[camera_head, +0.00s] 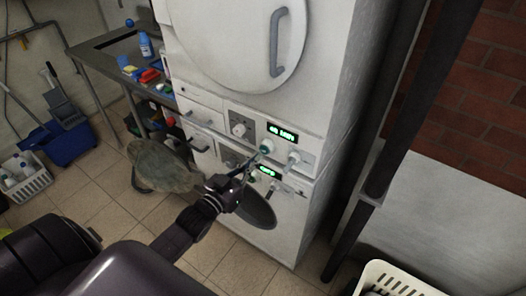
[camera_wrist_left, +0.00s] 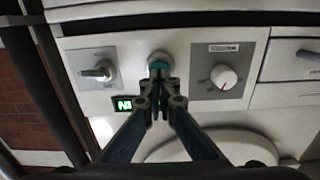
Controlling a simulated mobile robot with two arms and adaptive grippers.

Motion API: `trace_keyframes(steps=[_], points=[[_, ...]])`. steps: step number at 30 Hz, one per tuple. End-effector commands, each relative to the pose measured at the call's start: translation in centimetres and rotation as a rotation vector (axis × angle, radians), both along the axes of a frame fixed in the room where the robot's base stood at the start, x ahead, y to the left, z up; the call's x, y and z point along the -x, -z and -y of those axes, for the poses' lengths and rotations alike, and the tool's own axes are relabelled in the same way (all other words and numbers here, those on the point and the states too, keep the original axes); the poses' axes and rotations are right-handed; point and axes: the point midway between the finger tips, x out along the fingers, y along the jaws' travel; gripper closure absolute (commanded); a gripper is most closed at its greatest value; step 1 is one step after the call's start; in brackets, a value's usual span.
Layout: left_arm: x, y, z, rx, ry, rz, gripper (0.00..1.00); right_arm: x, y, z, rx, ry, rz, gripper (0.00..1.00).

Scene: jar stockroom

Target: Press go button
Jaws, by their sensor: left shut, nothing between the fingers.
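The round button (camera_head: 266,147) with a teal ring sits on the front panel of the upper white machine (camera_head: 235,50), just below and left of its green lit display (camera_head: 282,131). In the left wrist view the button (camera_wrist_left: 159,57) is directly beyond my fingertips, which hide part of it. My left gripper (camera_head: 249,165) is shut and empty, its tips close to the button; it also shows in the left wrist view (camera_wrist_left: 160,73). I cannot tell whether the tips touch it. My right gripper is not in view.
A knob (camera_wrist_left: 101,71) and a dial with a red mark (camera_wrist_left: 223,77) flank the button. A metal table (camera_head: 97,62) stands left, a white basket (camera_head: 396,275) lower right.

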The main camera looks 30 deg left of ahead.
Motion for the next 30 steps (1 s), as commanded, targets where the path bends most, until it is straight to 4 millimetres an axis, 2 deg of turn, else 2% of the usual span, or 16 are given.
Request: trace_keyframes(steps=[30], points=[[-2.1,0.0,0.1,0.000,0.000,0.000,1.00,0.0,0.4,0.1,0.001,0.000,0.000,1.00]])
